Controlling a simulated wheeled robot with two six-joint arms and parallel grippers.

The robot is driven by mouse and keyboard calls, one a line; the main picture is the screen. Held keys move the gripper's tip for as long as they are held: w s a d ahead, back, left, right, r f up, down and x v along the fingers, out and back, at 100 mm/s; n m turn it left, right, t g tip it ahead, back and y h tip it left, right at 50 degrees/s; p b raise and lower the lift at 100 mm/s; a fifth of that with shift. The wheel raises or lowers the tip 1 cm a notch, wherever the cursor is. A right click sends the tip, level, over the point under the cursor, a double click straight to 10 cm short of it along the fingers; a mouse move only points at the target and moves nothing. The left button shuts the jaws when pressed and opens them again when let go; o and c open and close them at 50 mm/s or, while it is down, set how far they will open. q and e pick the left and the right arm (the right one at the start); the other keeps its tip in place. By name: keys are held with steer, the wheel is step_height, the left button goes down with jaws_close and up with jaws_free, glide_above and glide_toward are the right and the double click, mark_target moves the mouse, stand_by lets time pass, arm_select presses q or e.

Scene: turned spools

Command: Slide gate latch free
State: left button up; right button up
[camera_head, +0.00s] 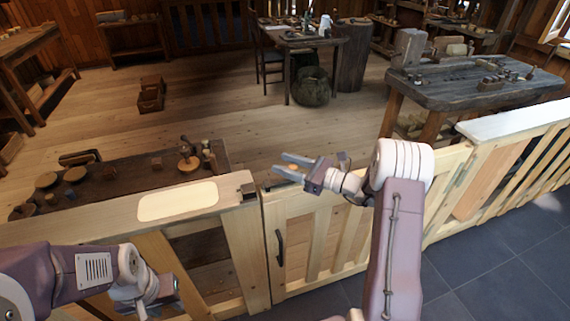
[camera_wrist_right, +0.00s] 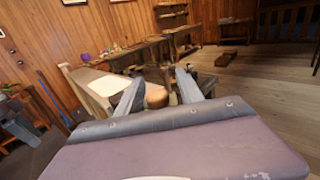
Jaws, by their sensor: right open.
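The wooden gate (camera_head: 315,240) stands in line with the fence, with a dark curved handle (camera_head: 279,247) on its near face. A small dark latch fitting (camera_head: 247,189) sits on top of the post at the gate's left edge. My right gripper (camera_head: 277,164) is open above the gate's top left corner. In the right wrist view, a round brown knob (camera_wrist_right: 157,97) shows between its spread fingers; I cannot tell whether they touch it. My left gripper (camera_head: 150,300) is low at the left, in front of the fence, and its fingers are not clear.
A heavy workbench (camera_head: 470,85) stands at the back right. The plank floor (camera_head: 240,120) beyond the gate is mostly clear.

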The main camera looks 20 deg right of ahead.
steer(key=v, duration=0.8)
steer(key=shift+s+d, duration=0.3)
